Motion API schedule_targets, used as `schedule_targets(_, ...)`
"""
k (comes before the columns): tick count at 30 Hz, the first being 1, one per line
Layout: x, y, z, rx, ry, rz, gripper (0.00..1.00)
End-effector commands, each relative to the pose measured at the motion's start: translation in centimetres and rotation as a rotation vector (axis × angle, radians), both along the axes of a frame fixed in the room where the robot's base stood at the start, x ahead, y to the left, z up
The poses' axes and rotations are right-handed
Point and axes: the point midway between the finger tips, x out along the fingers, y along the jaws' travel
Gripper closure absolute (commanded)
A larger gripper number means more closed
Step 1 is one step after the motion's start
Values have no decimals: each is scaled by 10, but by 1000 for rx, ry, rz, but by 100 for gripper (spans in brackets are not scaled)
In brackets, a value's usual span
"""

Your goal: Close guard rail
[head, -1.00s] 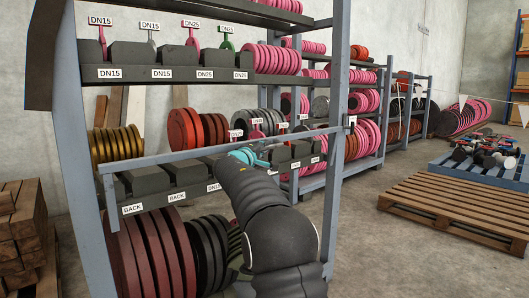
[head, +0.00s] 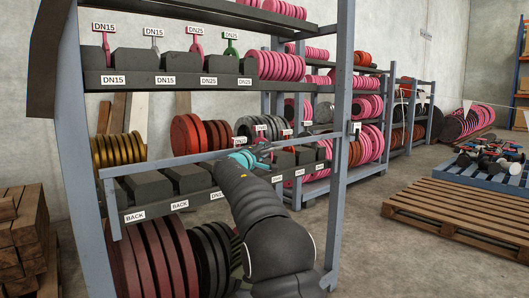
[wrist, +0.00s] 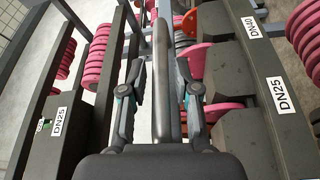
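The guard rail (head: 190,158) is a grey-blue bar across the front of the near rack. It runs from a bent left end near the left upright up to the right upright. My gripper (head: 264,151) is at the rail, right of its middle, and is small there. In the wrist view, a dark bar, apparently the rail (wrist: 166,85), runs lengthwise between the two fingers of my gripper (wrist: 160,72). The fingers are spread, with a clear gap on the left and the right finger close to the bar. I cannot tell whether it touches. A small white-and-dark fitting (head: 354,128) is on the right upright.
The near rack's uprights (head: 80,150) frame shelves of dark blocks (head: 185,179), pink, red and gold flanges. Large discs (head: 150,255) stand below. Timber (head: 22,240) is stacked at left. A wooden pallet (head: 455,210) lies at right, with open floor between it and the racks.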

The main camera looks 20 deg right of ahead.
Motion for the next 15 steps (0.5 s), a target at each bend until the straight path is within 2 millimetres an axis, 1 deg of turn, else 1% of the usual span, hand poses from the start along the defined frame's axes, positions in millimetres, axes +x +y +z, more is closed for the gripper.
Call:
schedule_targets(10,0,4,-1,1,1,4,59)
schedule_targets(15,-9,14,-1,2,1,5,59)
